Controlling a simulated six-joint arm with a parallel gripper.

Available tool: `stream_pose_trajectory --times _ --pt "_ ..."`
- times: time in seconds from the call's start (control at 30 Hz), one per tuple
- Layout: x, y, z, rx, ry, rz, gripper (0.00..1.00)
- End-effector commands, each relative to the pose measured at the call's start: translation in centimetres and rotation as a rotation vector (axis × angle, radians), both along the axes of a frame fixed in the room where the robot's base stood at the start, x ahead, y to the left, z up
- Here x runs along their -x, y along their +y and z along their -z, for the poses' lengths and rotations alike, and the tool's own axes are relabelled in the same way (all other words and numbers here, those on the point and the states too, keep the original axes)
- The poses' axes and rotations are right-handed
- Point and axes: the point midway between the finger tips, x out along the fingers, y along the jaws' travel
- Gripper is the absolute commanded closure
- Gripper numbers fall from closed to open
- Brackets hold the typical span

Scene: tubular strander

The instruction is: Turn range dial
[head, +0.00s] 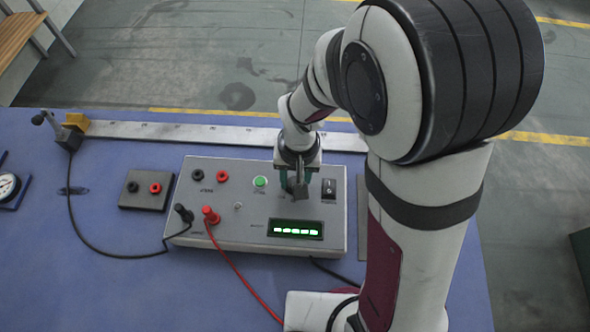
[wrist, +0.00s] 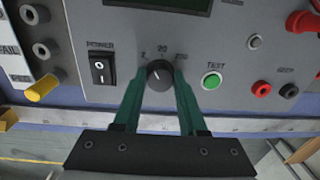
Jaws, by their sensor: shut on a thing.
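The range dial (wrist: 159,75) is a small black round knob with a pale pointer mark, on the grey meter box (head: 215,235). Labels 2, 20 and 200 are printed around it in the wrist view. My gripper (wrist: 160,80) has its two green fingers on either side of the knob and is shut on it. In the head view my gripper (head: 296,188) is lowered onto the box's top panel, between the green TEST button (head: 260,182) and the power switch (head: 328,188), and it hides the dial. I cannot tell the pointer's exact setting.
The lit green display (head: 296,229) is in front of the dial. A black plug (head: 183,212) and a red plug (head: 210,214) with cables stand at the box's left. A metal rule (head: 200,132) lies behind the box. A small socket block (head: 148,190) sits left.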

Motion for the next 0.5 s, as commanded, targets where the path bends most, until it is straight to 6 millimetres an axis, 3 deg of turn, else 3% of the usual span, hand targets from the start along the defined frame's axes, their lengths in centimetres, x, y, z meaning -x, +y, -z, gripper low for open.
stream_pose_trajectory --times 0.5 --pt "-0.07 -0.01 -0.05 -0.001 0.0 -0.188 1.0"
